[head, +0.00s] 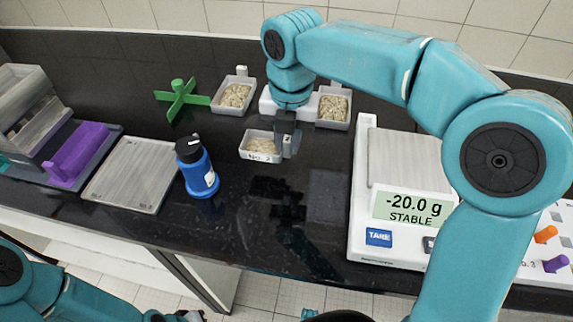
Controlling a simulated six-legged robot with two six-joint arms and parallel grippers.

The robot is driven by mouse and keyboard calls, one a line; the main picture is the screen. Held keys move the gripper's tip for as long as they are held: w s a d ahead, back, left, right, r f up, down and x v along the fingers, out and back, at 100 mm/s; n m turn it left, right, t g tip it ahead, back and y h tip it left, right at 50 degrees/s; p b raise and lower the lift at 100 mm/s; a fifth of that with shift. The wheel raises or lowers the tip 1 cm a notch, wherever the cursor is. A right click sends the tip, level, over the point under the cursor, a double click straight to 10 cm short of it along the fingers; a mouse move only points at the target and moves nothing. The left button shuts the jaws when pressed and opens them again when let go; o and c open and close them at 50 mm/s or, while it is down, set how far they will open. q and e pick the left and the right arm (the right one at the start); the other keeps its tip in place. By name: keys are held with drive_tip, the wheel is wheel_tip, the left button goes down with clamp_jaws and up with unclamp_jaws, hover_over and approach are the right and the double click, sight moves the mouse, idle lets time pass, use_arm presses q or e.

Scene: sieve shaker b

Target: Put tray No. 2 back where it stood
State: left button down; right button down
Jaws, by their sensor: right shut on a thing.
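Tray No. 2 (258,147) is a small white tray of pale grains with a dark label on its front wall. It is level, near the middle of the black counter. My right gripper (286,142) points down and is shut on the tab at the tray's right end. I cannot tell whether the tray touches the counter or hangs a little above it. My left arm is at the bottom left, and its gripper (180,316) is cut by the lower edge, so its jaws are unclear.
Two similar filled trays stand behind, one left (233,96) and one right (332,108). A green cross (181,100), blue bottle (198,170) and flat grey tray (131,175) stand left. The scale (404,215) at right has a bare pan and reads -20.0 g. Front-centre counter is clear.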

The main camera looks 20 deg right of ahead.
drive_tip(key=shift+f+b, duration=0.45)
drive_tip(key=shift+f, duration=2.75)
drive_tip(key=shift+f, duration=0.15)
drive_tip(key=c, duration=1)
unclamp_jaws()
drive_tip(key=r+p, duration=0.1)
drive_tip(key=r, duration=0.5)
drive_tip(key=r+p, duration=0.1)
drive_tip(key=r, duration=0.5)
drive_tip(key=shift+s+d+r, duration=0.1)
drive_tip(key=shift+d+r, duration=0.05)
drive_tip(key=shift+d, duration=0.05)
drive_tip(key=shift+s, duration=0.15)
